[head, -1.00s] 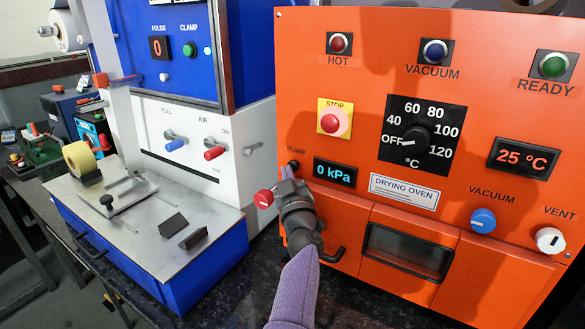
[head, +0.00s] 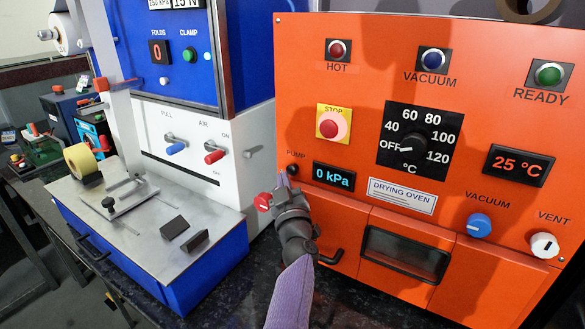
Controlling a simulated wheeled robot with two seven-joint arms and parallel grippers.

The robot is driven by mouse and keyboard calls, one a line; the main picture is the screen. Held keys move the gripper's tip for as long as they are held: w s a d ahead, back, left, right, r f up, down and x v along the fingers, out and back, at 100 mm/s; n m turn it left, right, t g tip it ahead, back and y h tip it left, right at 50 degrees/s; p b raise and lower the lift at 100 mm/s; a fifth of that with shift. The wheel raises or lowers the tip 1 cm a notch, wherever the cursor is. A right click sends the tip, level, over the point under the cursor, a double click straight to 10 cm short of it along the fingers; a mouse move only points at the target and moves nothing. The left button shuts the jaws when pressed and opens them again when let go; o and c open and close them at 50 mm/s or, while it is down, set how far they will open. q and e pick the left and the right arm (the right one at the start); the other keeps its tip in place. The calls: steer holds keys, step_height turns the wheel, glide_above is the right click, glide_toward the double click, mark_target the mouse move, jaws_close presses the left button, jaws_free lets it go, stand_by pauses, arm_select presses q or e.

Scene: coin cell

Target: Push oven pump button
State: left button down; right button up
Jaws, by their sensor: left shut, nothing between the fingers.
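The orange drying oven (head: 460,75) fills the right of the head view. Its small dark pump button (head: 293,170) sits under the PUMP label at the panel's left edge. My left gripper (head: 284,180) is shut and empty, with its tip just below and left of the button. I cannot tell whether the tip touches the panel. The pressure display (head: 333,177) reads 0 kPa. My right gripper is not in view.
A red knob (head: 263,201) lies just left of my left gripper. The yellow STOP button (head: 333,123) is above the display. A blue and white machine with a steel table (head: 150,240) stands at the left. A black oven handle (head: 330,256) is low beside my wrist.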

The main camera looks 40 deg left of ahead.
arm_select(q)
steer(key=s+p, duration=0.1)
steer(key=s, duration=0.1)
steer(key=s+p, duration=0.3)
steer(key=s, duration=0.1)
steer(key=shift+d+p, duration=0.3)
steer(key=shift+d, duration=0.05)
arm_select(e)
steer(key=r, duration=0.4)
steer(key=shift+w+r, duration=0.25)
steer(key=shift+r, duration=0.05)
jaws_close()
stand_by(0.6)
